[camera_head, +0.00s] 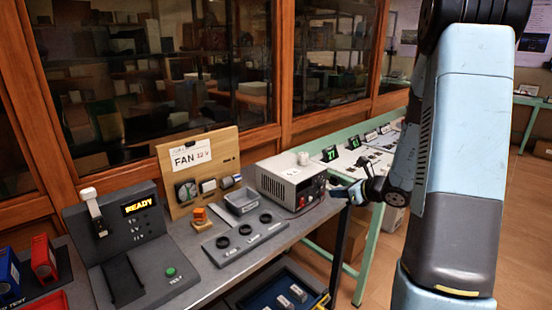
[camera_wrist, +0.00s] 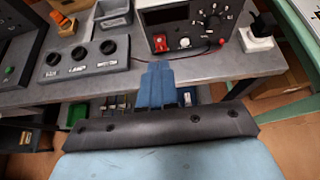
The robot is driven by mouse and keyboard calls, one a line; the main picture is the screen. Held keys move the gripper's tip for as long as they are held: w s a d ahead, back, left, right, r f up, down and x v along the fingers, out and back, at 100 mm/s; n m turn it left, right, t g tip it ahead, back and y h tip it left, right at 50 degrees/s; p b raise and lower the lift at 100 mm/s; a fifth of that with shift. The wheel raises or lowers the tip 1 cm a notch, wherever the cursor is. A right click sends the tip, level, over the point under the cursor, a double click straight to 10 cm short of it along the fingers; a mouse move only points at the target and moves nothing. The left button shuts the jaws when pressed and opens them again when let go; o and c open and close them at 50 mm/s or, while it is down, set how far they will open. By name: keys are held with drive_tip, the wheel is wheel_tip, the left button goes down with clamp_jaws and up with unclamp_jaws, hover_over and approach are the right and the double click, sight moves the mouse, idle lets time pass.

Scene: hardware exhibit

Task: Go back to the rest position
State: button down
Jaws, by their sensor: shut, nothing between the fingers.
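My gripper (camera_head: 340,192) is shut and empty at the end of my pale blue arm in the head view. It is just off the front edge of the grey bench (camera_head: 285,238), in front of the power supply (camera_head: 290,182). In the wrist view, the blue fingers of my gripper (camera_wrist: 160,68) are together and point at the bench edge, below the power supply (camera_wrist: 185,25). The fingers touch nothing that I can see. My arm hides part of the right side of the head view.
A panel with three round sockets (camera_head: 243,240), a grey bin (camera_head: 242,201), a FAN board (camera_head: 205,160) and a tester reading READY (camera_head: 135,245) stand on the bench. A drawer with parts (camera_head: 262,297) is below. Glass cabinets line the back. Open floor lies right.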

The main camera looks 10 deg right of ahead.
drive_tip(key=s+a+r+n+g, duration=0.6)
drive_tip(key=s+a+r+n, duration=0.7)
drive_tip(key=n, duration=0.2)
drive_tip(key=s+d+r+n+h, duration=0.2)
drive_tip(key=s+r+n+h, duration=0.1)
drive_tip(key=s+n, duration=0.4)
drive_tip(key=s+d+r+n+t+h, duration=0.1)
drive_tip(key=s+d+r+n+h, duration=0.1)
drive_tip(key=s+r+n+h, duration=0.2)
drive_tip(key=s+r+n, duration=0.1)
drive_tip(key=s+n, duration=0.2)
drive_tip(key=s, duration=0.2)
drive_tip(key=shift+d+r, duration=0.2)
drive_tip(key=shift+r, duration=0.05)
